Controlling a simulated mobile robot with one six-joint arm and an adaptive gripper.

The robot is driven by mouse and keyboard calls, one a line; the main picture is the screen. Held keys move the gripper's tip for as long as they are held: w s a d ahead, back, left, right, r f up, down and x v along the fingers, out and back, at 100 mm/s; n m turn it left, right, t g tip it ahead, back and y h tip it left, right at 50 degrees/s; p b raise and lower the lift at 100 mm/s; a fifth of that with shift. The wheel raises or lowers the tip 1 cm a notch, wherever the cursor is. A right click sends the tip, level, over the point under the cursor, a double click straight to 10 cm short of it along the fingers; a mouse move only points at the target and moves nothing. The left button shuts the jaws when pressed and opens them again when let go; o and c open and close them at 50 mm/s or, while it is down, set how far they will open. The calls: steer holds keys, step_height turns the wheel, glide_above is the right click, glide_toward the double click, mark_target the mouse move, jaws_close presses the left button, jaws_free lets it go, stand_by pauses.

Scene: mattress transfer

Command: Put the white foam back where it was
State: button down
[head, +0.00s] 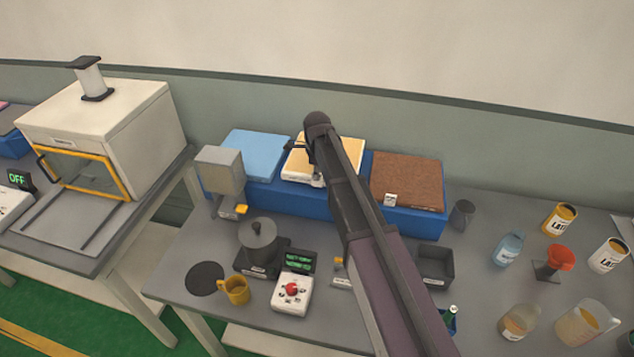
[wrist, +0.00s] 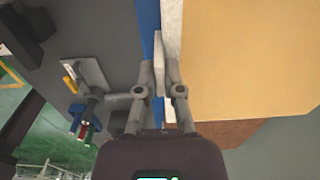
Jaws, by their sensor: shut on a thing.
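The white foam (head: 347,155) is a slab with a pale tan top and white edges. It is at the middle place of the long blue holder (head: 415,219), between the other two slabs. In the wrist view its tan face (wrist: 245,60) fills the right side, with a white edge strip along it. My gripper (wrist: 161,70) is shut on a small white tab at the slab's near edge. In the head view my arm covers part of the slab and most of the gripper. I cannot tell whether the slab rests fully on the holder.
A light blue slab (head: 255,153) lies to the left and a brown slab (head: 407,180) to the right. A grey device (head: 220,172), a lidded pot (head: 258,238) and a control box (head: 292,292) stand in front. Bottles and beakers stand at the right.

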steer(key=shift+f+b, duration=1.1)
steer(key=shift+f, duration=0.4)
steer(key=c, duration=0.8)
jaws_free()
steer(key=shift+o, duration=0.2)
steer(key=shift+r, duration=0.25)
step_height(320, 180, up, 12)
steer(key=p, duration=1.2)
steer(key=shift+f, duration=0.1)
steer(key=shift+s, duration=0.1)
